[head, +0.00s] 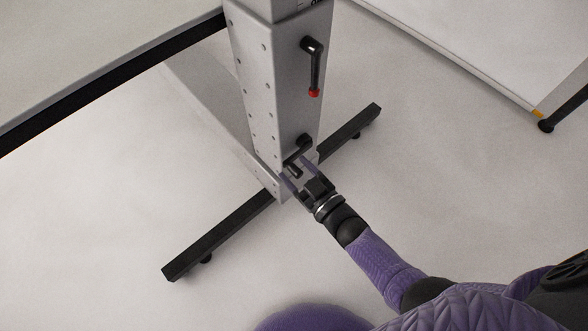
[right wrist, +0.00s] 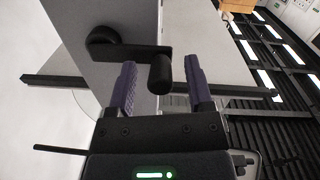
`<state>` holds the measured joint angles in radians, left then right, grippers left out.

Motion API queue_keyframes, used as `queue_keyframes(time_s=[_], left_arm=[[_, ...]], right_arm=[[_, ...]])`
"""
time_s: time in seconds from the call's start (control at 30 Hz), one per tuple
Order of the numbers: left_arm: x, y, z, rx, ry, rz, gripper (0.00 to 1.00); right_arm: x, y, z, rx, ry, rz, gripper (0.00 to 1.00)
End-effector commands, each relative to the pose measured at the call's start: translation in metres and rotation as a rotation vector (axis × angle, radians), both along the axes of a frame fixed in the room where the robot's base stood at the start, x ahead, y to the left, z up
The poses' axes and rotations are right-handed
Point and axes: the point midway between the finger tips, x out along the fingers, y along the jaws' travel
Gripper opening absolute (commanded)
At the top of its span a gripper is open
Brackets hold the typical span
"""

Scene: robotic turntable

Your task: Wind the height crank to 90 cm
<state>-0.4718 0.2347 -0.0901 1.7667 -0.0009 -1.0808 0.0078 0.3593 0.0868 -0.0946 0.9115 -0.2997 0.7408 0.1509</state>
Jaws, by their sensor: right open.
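A grey metal column (head: 262,85) carries two cranks on its narrow side. The upper crank (head: 312,62) is black with a red tip and hangs downward. The lower crank (head: 301,146) is all black, with its arm slanting down to the left in the head view. My right gripper (head: 298,171) is at the lower crank, jaws open. In the right wrist view the lower crank's black handle (right wrist: 160,74) sits between the two purple fingers, with visible gaps on both sides. No height scale is readable. My left gripper is not in view.
A black foot bar (head: 215,237) runs along the floor under the column. A dark-edged panel (head: 110,77) extends at upper left. A white board (head: 500,45) with a black leg stands at upper right. The floor right of the column is clear.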

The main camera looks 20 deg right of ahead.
Motion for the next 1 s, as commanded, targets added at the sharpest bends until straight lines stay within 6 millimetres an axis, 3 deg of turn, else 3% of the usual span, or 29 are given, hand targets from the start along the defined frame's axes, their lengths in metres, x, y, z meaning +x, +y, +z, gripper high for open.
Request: queue_keyframes(time_s=[0.33,0.63,1.0], left_arm=[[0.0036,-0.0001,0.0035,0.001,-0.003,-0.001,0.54],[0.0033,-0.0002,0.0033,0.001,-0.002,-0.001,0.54],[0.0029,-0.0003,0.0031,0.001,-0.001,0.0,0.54]], right_arm=[[0.0041,0.0016,0.0005,0.0,0.0,0.0,0.64],[0.0039,0.0014,0.0002,0.0,0.0,0.001,0.0],[0.0036,0.0016,-0.0001,0.001,0.001,0.001,0.0]])
